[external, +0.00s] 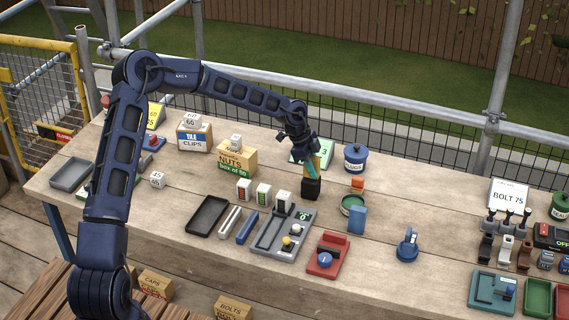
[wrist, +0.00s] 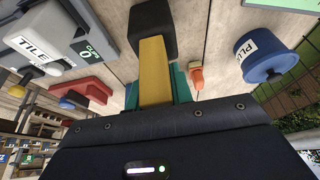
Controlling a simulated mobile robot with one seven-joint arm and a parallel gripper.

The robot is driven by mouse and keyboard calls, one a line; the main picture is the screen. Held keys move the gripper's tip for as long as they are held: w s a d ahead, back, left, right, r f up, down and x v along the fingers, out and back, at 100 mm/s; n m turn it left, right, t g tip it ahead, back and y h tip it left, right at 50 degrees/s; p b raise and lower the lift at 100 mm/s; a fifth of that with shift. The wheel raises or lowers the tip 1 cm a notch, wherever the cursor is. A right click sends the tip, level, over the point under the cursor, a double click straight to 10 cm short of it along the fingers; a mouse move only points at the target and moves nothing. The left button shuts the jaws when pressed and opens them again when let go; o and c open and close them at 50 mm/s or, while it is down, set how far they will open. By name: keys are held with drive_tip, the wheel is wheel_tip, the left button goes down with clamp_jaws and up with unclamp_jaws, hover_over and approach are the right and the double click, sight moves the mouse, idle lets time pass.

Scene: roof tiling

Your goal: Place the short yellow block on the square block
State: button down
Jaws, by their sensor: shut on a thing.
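My gripper (external: 313,168) is shut on the short yellow block (wrist: 154,70), which sits between its teal fingers. A dark square block (external: 311,189) stands on the bench directly below the gripper. In the wrist view the square block (wrist: 152,25) lies just past the far end of the yellow block, and the two appear in line. I cannot tell whether they touch. In the external view the fingers and wrist cover most of the yellow block.
A grey scale tray (external: 275,240) stands to the left with a green display. An orange piece (external: 357,184), a green tin (external: 352,205) and a blue block (external: 357,220) stand close on the right. A blue lidded pot (external: 355,159) is behind them. Open bench lies farther right.

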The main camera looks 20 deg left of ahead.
drive_tip(key=shift+f, duration=0.25)
drive_tip(key=c, duration=1.2)
unclamp_jaws()
drive_tip(key=shift+c, duration=0.2)
drive_tip(key=v, duration=1.2)
drive_tip(key=s+a+r+n+y, duration=0.1)
drive_tip(key=s+a+r+n, duration=0.15)
drive_tip(key=s, duration=0.25)
drive_tip(key=s+a+r+n+t+y, duration=0.1)
drive_tip(key=s+a+r+y, duration=0.1)
drive_tip(key=s+r, duration=0.25)
drive_tip(key=s+a+r+n+y, duration=0.1)
drive_tip(key=s+a+r+n, duration=0.15)
drive_tip(key=s, duration=0.35)
drive_tip(key=s+a+r+n+t+y, duration=0.1)
drive_tip(key=s+a+r+n, duration=0.1)
drive_tip(key=s+a+r, duration=0.35)
drive_tip(key=s+a+r+n+t+y, duration=0.1)
drive_tip(key=s+a+r+n, duration=0.15)
drive_tip(key=s, duration=0.65)
drive_tip(key=s+a+n, duration=0.3)
drive_tip(key=s+a, duration=0.1)
drive_tip(key=s, duration=0.6)
drive_tip(key=s+a+n+t+h, duration=0.1)
drive_tip(key=s+a+n, duration=0.3)
drive_tip(key=s, duration=0.7)
drive_tip(key=shift+r+t, duration=0.2)
drive_tip(key=shift+t, duration=0.1)
